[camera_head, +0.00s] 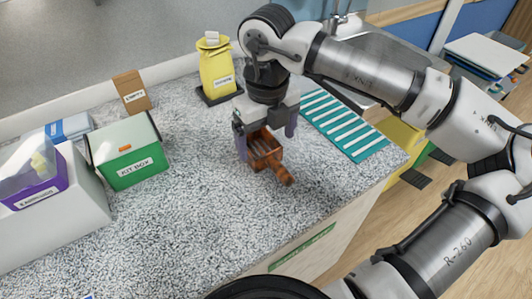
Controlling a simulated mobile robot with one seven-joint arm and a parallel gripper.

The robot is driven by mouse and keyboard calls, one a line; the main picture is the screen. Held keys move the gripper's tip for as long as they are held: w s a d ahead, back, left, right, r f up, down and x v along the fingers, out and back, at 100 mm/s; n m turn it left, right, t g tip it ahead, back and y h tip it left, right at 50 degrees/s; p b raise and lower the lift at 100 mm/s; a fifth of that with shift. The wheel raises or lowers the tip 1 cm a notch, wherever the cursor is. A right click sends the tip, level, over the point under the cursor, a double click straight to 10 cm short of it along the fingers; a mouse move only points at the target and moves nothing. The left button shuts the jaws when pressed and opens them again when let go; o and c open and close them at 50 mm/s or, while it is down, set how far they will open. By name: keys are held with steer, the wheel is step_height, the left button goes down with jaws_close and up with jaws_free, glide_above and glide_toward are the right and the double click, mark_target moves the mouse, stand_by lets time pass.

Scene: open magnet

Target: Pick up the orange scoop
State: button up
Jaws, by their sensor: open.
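The orange scoop (266,155) lies on the speckled counter, a boxy brown-orange bowl with a short handle (285,176) pointing down and to the right. My gripper (265,146) points down over the scoop, its two purple-grey fingers apart. The left finger is beside the bowl's left side and the right finger is near its upper right. I cannot tell whether either finger touches the scoop. The gripper body hides part of the bowl's far side.
A teal striped mat (343,127) lies right of the scoop, near a sink (375,62). A yellow bag (215,72) stands behind on a dark base. A green kit box (127,155), a brown packet (131,93) and a purple-fronted bin (36,184) are at left. The front counter is clear.

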mark_target(267, 158)
steer(key=shift+w+a+f+p, duration=0.15)
steer(key=shift+f+p, duration=0.25)
steer(key=shift+f, duration=0.9)
steer(key=shift+w+d+f+p, duration=0.1)
steer(key=shift+f+p, duration=0.3)
steer(key=shift+f, duration=0.9)
steer(key=c, duration=1.1)
